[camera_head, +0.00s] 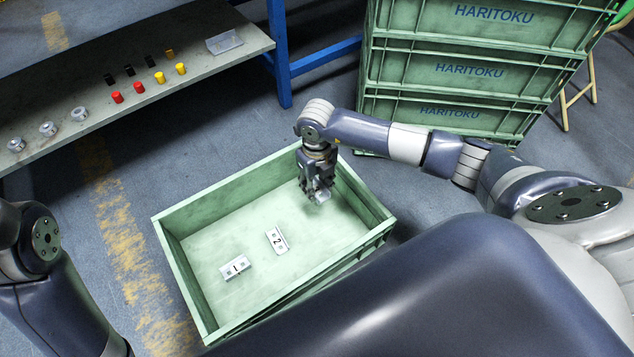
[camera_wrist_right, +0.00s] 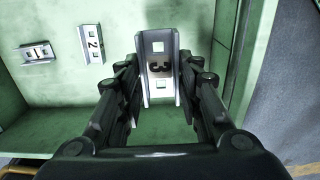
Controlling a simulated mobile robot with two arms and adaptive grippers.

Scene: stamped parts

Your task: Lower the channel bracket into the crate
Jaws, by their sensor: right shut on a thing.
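My right gripper (camera_head: 318,196) is inside the open green crate (camera_head: 200,290), near its far right part. In the right wrist view the gripper (camera_wrist_right: 160,82) is shut on a silvery channel bracket marked 3 (camera_wrist_right: 159,50), with a finger on each side. The head view shows little of this bracket, below the fingers. Whether it touches the crate floor I cannot tell. Bracket 1 (camera_head: 235,267) and bracket 2 (camera_head: 277,240) lie apart on the crate floor, left of the gripper. My left arm shows at the left edge, but its gripper is out of view.
Stacked green crates (camera_head: 440,70) stand behind my right arm. The crate floor around brackets 1 and 2 is otherwise bare.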

